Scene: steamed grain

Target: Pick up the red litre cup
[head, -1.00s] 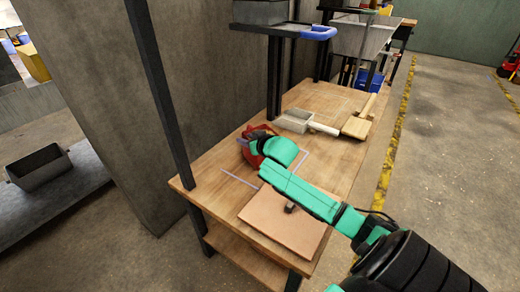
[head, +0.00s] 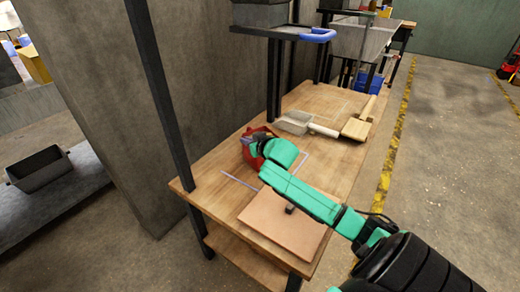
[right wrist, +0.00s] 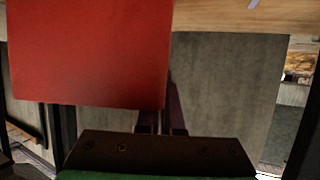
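The red litre cup (head: 254,131) stands on the wooden bench top, toward its back left in the head view. My right gripper (head: 247,146) is at the cup, and my green wrist hides much of it. In the right wrist view the cup (right wrist: 88,52) is a large flat red face at the upper left. My right gripper's dark fingers (right wrist: 163,118) show close together at the cup's lower right edge there. The cup covers part of them, so I cannot tell whether they hold it. My left gripper is in neither view.
A metal scoop (head: 294,122) with a pale handle and a wooden paddle-like piece (head: 357,129) lie further back on the bench (head: 222,158). A flat tan board (head: 285,222) lies at the front. A dark upright post (head: 166,90) stands at the left, by a concrete wall.

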